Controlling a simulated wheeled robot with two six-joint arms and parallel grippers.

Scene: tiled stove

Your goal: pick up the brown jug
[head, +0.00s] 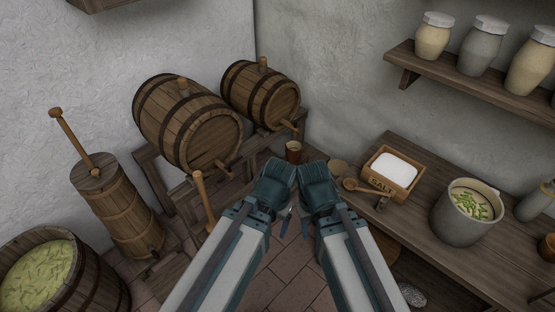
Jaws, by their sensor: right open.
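A small brown vessel (293,151), which looks like the brown jug, stands upright beneath the small barrel's tap, just beyond my arms. Its lower part is close to my arm links and partly hidden. Another brown object (549,245) is cut off by the right edge, so I cannot tell what it is. My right gripper (305,227) is open, low between my two arms, and apart from the brown vessel. Only a little of it shows. My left gripper (286,222) is mostly hidden by its own arm, and its jaws cannot be made out.
Two barrels (188,122) lie on a wooden rack at the back left. A churn (118,210) and a tub (55,285) stand at left. The right table (425,160) holds a salt box (392,172), a wooden spoon (366,187) and a grey pot (465,212). A shelf with jars hangs above.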

